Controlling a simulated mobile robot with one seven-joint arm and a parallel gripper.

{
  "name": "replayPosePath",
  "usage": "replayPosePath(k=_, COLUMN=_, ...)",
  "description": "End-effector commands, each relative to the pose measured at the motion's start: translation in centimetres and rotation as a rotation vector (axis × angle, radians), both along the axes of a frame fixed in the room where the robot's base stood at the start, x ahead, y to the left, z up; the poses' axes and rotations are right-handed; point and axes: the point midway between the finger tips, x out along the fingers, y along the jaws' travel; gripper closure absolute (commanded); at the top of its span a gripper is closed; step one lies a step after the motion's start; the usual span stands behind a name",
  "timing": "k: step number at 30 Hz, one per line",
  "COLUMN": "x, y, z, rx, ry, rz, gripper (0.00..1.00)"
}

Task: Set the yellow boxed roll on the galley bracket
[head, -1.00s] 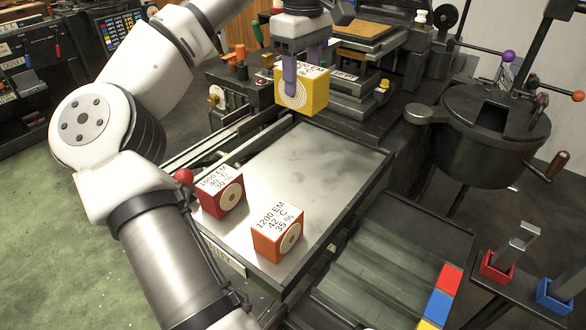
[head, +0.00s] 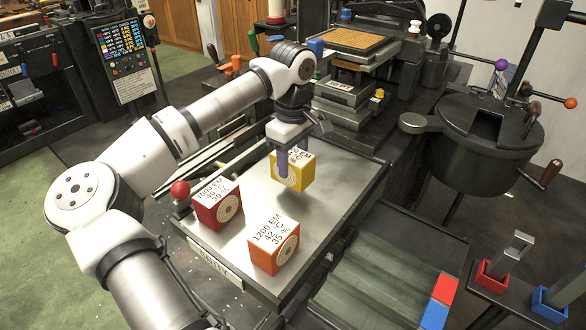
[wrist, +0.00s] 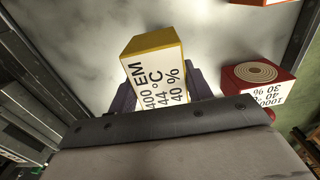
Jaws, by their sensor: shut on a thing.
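The yellow boxed roll (head: 297,176), with a white printed label, is between the purple fingers of my gripper (head: 284,165). In the wrist view the yellow box (wrist: 155,75) sits between the fingers, its label reading "44 °C, 40 %". My gripper is shut on it and points down over the far part of the pale metal galley surface (head: 330,205). Whether the box touches the surface or hangs just above it, I cannot tell. A nameplate (head: 215,263) is on the galley's front edge.
A red box (head: 217,204) and an orange box (head: 273,245) stand on the near part of the galley. A red ball knob (head: 180,189) is at its left edge. A press (head: 350,90) stands behind, a round dark pot (head: 487,130) to the right. The galley's right side is clear.

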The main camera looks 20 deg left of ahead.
Motion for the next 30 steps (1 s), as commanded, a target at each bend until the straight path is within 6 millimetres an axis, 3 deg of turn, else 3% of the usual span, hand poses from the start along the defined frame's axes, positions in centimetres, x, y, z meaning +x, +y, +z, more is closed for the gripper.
replayPosePath(k=7, x=0.0, y=0.0, z=-3.3, rx=-0.003, ry=0.000, rz=-0.001, gripper=0.78)
replayPosePath(k=18, x=0.0, y=0.0, z=-4.0, rx=-0.001, ry=-0.001, rz=0.000, gripper=0.78)
replayPosePath(k=19, x=0.0, y=0.0, z=-3.9, rx=-0.001, ry=0.000, rz=0.000, gripper=0.48)
replayPosePath(k=21, x=0.0, y=0.0, z=-3.8, rx=-0.001, ry=0.000, rz=0.000, gripper=0.38)
replayPosePath(k=24, x=0.0, y=0.0, z=-3.8, rx=-0.001, ry=0.000, rz=0.000, gripper=0.28)
replayPosePath(k=30, x=0.0, y=0.0, z=-3.8, rx=-0.001, ry=0.000, rz=0.000, gripper=0.28)
